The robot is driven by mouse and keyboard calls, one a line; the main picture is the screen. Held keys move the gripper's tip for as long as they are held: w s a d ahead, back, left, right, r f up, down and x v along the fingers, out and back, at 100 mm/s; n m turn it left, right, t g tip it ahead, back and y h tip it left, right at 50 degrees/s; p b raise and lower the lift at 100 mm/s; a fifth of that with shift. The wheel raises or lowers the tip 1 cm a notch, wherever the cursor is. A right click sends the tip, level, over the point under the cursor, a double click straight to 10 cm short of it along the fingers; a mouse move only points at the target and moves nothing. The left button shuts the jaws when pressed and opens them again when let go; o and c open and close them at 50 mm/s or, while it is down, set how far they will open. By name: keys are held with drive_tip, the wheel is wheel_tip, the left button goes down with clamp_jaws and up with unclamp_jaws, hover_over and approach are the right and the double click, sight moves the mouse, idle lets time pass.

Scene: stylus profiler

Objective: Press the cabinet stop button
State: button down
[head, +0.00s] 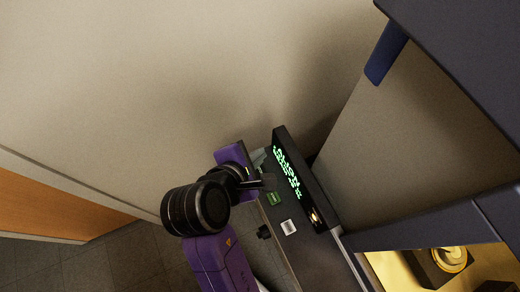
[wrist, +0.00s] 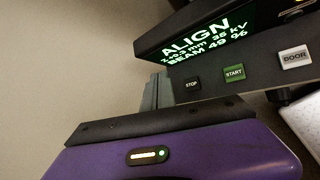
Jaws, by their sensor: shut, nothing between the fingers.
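The black stop button (wrist: 192,84), labelled STOP, shows on the dark control panel in the wrist view, left of the green START button (wrist: 234,72). My gripper (head: 268,182) is shut and empty in the head view. Its dark fingertips are over the far end of the panel, close to the screen, and appear to hide the stop button there. I cannot tell whether they touch the panel. In the wrist view my purple gripper housing fills the bottom, and its fingertips cannot be made out.
A white DOOR button (wrist: 295,57) lies right of START. A tilted screen (head: 296,177) with green text rises behind the buttons; it reads ALIGN in the wrist view. A pale wall (head: 150,80) stands behind my gripper. The dark-framed cabinet (head: 425,235) is on the right.

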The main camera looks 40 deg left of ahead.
drive_tip(key=b, duration=0.7)
hover_over(263, 165)
drive_tip(key=s, duration=0.3)
drive_tip(key=f, duration=0.5)
drive_tip(key=shift+w+d+f, duration=0.1)
drive_tip(key=shift+d+f, duration=0.25)
drive_tip(key=shift+f, duration=0.05)
drive_tip(key=shift+f+b, duration=0.35)
drive_tip(key=shift+f, duration=0.7)
drive_tip(key=shift+f, duration=0.15)
drive_tip(key=shift+f+p, duration=0.3)
drive_tip(key=shift+p, duration=0.05)
drive_tip(key=shift+f, duration=0.4)
idle(0.5)
drive_tip(key=shift+r+p, duration=0.1)
drive_tip(key=shift+p, duration=0.2)
drive_tip(key=shift+r+p, duration=0.75)
drive_tip(key=shift+p, duration=0.35)
